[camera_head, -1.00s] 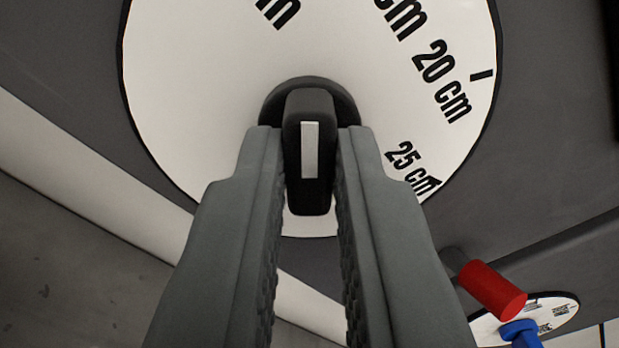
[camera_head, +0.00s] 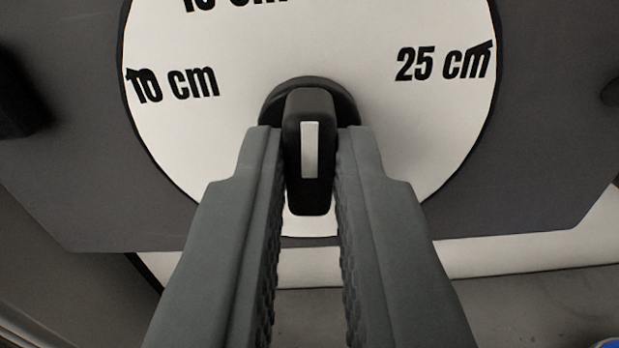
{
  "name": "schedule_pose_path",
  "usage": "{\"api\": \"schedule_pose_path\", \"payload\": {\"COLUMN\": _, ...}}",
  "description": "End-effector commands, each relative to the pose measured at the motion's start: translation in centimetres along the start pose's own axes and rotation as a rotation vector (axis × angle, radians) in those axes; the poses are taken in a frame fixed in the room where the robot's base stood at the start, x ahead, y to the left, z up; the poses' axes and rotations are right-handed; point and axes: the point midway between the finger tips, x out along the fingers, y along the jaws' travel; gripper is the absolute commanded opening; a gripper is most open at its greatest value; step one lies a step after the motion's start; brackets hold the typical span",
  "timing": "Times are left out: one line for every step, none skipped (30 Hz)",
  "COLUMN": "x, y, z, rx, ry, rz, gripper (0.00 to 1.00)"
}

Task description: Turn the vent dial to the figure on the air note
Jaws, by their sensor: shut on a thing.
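The vent dial has a round white face (camera_head: 420,130) with black figures. "25 cm" (camera_head: 445,62) is at the right, "10 cm" (camera_head: 173,85) at the left, and another figure is cut off at the top edge. Its black knob (camera_head: 309,200) with a white pointer stripe stands at the face's middle. My gripper (camera_head: 309,165) is shut on the knob, one finger on each side. The stripe runs up and down in the picture, in line with the fingers. The air note is not in view, and the upper part of the face is out of frame.
A dark grey panel (camera_head: 80,190) surrounds the dial, with its lower edge below the face. A dark rounded part (camera_head: 18,105) sticks out at the far left. A pale band and grey floor lie below.

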Motion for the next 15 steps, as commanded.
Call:
{"api": "schedule_pose_path", "payload": {"x": -0.01, "y": 0.02, "z": 0.19, "rx": 0.036, "ry": -0.003, "rz": 0.001, "gripper": 0.00}}
{"api": "schedule_pose_path", "payload": {"x": -0.01, "y": 0.02, "z": 0.19, "rx": 0.059, "ry": -0.003, "rz": 0.001, "gripper": 0.00}}
{"api": "schedule_pose_path", "payload": {"x": -0.01, "y": 0.02, "z": 0.19, "rx": 0.089, "ry": -0.003, "rz": 0.001, "gripper": 0.00}}
{"api": "schedule_pose_path", "payload": {"x": -0.01, "y": 0.02, "z": 0.20, "rx": 0.111, "ry": -0.003, "rz": 0.001, "gripper": 0.00}}
{"api": "schedule_pose_path", "payload": {"x": -0.01, "y": 0.02, "z": 0.20, "rx": 0.131, "ry": -0.003, "rz": 0.001, "gripper": 0.00}}
{"api": "schedule_pose_path", "payload": {"x": -0.01, "y": 0.02, "z": 0.20, "rx": 0.156, "ry": -0.003, "rz": 0.001, "gripper": 0.00}}
{"api": "schedule_pose_path", "payload": {"x": -0.01, "y": 0.02, "z": 0.20, "rx": 0.174, "ry": -0.003, "rz": 0.001, "gripper": 0.00}}
{"api": "schedule_pose_path", "payload": {"x": -0.01, "y": 0.02, "z": 0.21, "rx": 0.191, "ry": -0.003, "rz": 0.001, "gripper": 0.00}}
{"api": "schedule_pose_path", "payload": {"x": -0.01, "y": 0.02, "z": 0.21, "rx": 0.211, "ry": -0.003, "rz": 0.001, "gripper": 0.00}}
{"api": "schedule_pose_path", "payload": {"x": -0.01, "y": 0.02, "z": 0.21, "rx": 0.226, "ry": -0.003, "rz": 0.001, "gripper": 0.00}}
{"api": "schedule_pose_path", "payload": {"x": -0.01, "y": 0.02, "z": 0.21, "rx": 0.238, "ry": -0.003, "rz": 0.001, "gripper": 0.00}}
{"api": "schedule_pose_path", "payload": {"x": -0.01, "y": 0.02, "z": 0.21, "rx": 0.254, "ry": -0.003, "rz": 0.001, "gripper": 0.00}}
{"api": "schedule_pose_path", "payload": {"x": -0.01, "y": 0.02, "z": 0.22, "rx": 0.264, "ry": -0.003, "rz": 0.001, "gripper": 0.00}}
{"api": "schedule_pose_path", "payload": {"x": -0.01, "y": 0.02, "z": 0.22, "rx": 0.273, "ry": -0.003, "rz": 0.001, "gripper": 0.00}}
{"api": "schedule_pose_path", "payload": {"x": -0.01, "y": 0.02, "z": 0.22, "rx": 0.285, "ry": -0.003, "rz": 0.001, "gripper": 0.00}}
